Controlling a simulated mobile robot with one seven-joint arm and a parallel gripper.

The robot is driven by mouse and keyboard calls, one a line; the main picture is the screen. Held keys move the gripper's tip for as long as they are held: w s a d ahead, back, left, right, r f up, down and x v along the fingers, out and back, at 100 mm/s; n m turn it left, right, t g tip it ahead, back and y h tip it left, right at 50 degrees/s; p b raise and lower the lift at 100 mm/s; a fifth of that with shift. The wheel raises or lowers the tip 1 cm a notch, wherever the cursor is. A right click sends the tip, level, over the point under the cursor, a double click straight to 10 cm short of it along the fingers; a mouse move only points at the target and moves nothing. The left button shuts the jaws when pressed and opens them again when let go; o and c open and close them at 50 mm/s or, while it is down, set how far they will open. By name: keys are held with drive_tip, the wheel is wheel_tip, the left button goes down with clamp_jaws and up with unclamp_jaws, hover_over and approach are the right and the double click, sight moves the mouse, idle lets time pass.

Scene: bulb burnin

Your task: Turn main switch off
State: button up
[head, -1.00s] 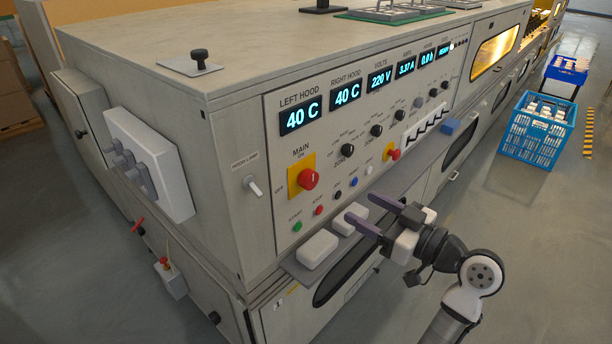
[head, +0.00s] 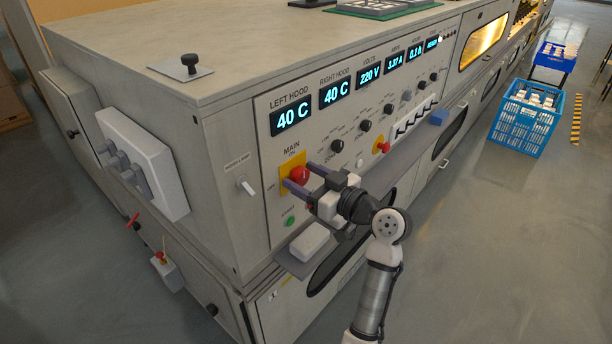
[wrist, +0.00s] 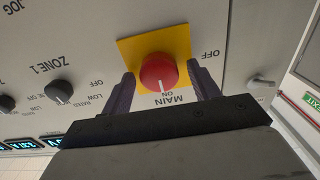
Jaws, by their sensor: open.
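The main switch is a round red knob (head: 299,175) on a yellow plate (head: 285,183), on the front panel of the grey machine. In the wrist view the red knob (wrist: 158,73) sits between my two purple fingers, with its white mark at ON. The OFF label is at the upper right of the plate there. My gripper (head: 302,178) is open, with one finger on each side of the knob; the wrist view shows my gripper (wrist: 163,85) too. A gap shows beside the knob, and I cannot tell whether either finger touches it.
A zone knob (wrist: 58,91) and a white lever (wrist: 262,82) flank the switch. A green button (head: 290,221) and a white box on the ledge (head: 309,241) are below. A red knob on yellow (head: 382,146) is further right. A blue crate (head: 527,120) stands on the floor.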

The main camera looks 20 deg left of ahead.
drive_tip(key=c, duration=1)
